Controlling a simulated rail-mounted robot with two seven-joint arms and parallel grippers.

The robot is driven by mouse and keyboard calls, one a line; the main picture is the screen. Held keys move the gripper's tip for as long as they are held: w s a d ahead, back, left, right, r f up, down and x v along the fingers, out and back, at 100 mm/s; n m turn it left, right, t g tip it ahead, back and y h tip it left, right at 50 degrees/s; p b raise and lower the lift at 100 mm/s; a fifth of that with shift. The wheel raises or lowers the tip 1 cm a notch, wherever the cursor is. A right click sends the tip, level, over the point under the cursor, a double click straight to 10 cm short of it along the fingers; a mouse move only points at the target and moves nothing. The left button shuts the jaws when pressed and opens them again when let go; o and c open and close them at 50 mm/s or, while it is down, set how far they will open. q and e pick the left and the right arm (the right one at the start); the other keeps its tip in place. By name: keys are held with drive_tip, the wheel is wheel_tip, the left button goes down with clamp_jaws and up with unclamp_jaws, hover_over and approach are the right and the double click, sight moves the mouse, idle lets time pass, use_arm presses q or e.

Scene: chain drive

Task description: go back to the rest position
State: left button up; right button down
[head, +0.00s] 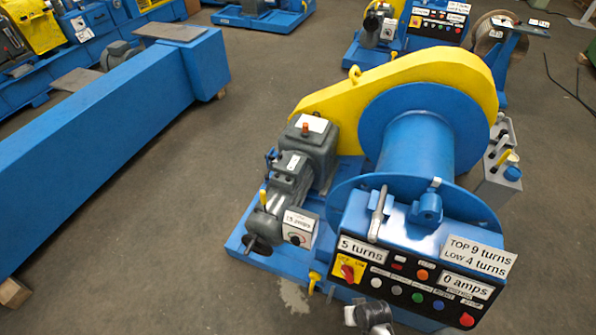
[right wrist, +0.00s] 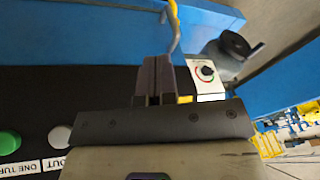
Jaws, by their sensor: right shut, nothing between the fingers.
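My right gripper (right wrist: 157,65) has its two dark fingers together with nothing between them, in the right wrist view. It is over the winch's black control panel (right wrist: 60,95), near a green button (right wrist: 9,143) and a white button (right wrist: 58,136); I cannot tell whether it touches. In the head view a grey and black part of my right arm shows at the bottom, in front of the panel. The panel (head: 398,292) has a red and yellow selector (head: 347,271), several buttons, and signs "5 turns" and "0 amps". My left gripper is not in view.
The winch has a blue drum (head: 415,150), a yellow chain guard (head: 400,78) and a grey motor (head: 290,180) with a "15 amps" box (head: 298,230). A long blue beam (head: 110,140) lies at left. Floor (head: 215,190) between them is clear. Other machines stand behind.

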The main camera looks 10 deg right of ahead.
drive_tip(key=s+r+n+t+h, duration=0.1)
drive_tip(key=s+r, duration=0.2)
drive_tip(key=r, duration=0.9)
drive_tip(key=s+r+n+t, duration=0.1)
drive_tip(key=s+r, duration=0.2)
drive_tip(key=r, duration=0.9)
drive_tip(key=s+d+f+g, duration=0.1)
drive_tip(key=s+f, duration=0.1)
drive_tip(key=s, duration=0.9)
wheel_tip(320, 180, up, 27)
drive_tip(key=p, duration=2.7)
drive_tip(key=shift+n, duration=0.4)
